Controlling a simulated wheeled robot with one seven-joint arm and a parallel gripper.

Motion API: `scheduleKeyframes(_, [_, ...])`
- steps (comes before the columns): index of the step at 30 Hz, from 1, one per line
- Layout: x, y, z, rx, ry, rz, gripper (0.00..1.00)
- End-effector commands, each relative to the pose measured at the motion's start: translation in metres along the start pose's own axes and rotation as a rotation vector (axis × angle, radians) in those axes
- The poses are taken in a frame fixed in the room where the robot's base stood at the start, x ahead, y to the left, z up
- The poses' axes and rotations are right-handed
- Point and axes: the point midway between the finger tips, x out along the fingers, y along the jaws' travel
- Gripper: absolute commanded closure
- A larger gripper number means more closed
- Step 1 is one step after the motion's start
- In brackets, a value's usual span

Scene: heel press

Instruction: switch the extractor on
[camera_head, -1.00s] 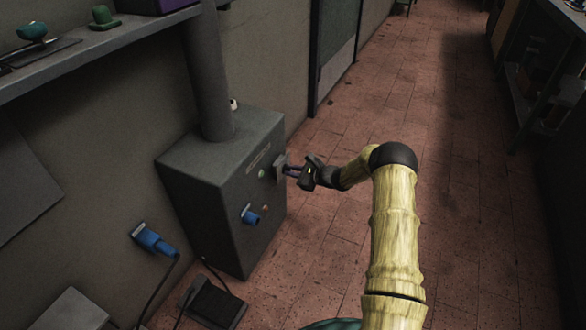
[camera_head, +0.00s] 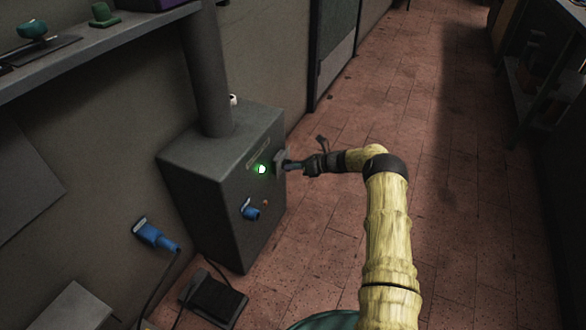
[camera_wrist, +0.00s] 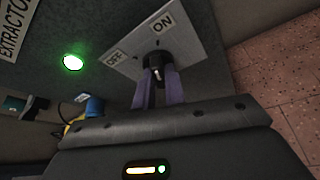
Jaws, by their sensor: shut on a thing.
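The extractor is a dark grey cabinet (camera_head: 225,180) standing against the wall with a duct rising from its top. Its green lamp (camera_head: 262,169) glows brightly, also in the wrist view (camera_wrist: 73,62). At the right of its front is a pale switch plate (camera_wrist: 185,38) marked OFF and ON, with a black rotary knob (camera_wrist: 157,62). My gripper (camera_wrist: 156,84) is shut on this knob, one finger on each side. In the head view my gripper (camera_head: 288,165) reaches the plate from the right. The knob's exact pointing is partly hidden by the fingers.
A blue connector (camera_head: 250,212) sits on the cabinet front, and a blue plug (camera_head: 155,237) with a cable is on the wall at left. A black pedal-like box (camera_head: 213,299) lies on the floor in front.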

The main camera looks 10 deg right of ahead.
Motion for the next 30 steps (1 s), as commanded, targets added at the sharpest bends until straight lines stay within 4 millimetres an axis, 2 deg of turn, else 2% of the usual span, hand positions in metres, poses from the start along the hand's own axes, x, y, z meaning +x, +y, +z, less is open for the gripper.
scheduleKeyframes(12, [-0.0002, -0.0024, -0.0009, 0.191, -0.002, 0.076, 1.00])
scheduleKeyframes(26, [-0.0008, -0.0021, 0.0005, 0.210, -0.003, 0.083, 1.00])
scheduleKeyframes(27, [-0.0008, -0.0021, 0.0005, 0.210, -0.003, 0.083, 0.84])
scheduleKeyframes(30, [-0.0006, -0.0020, 0.0005, 0.210, -0.003, 0.083, 0.66])
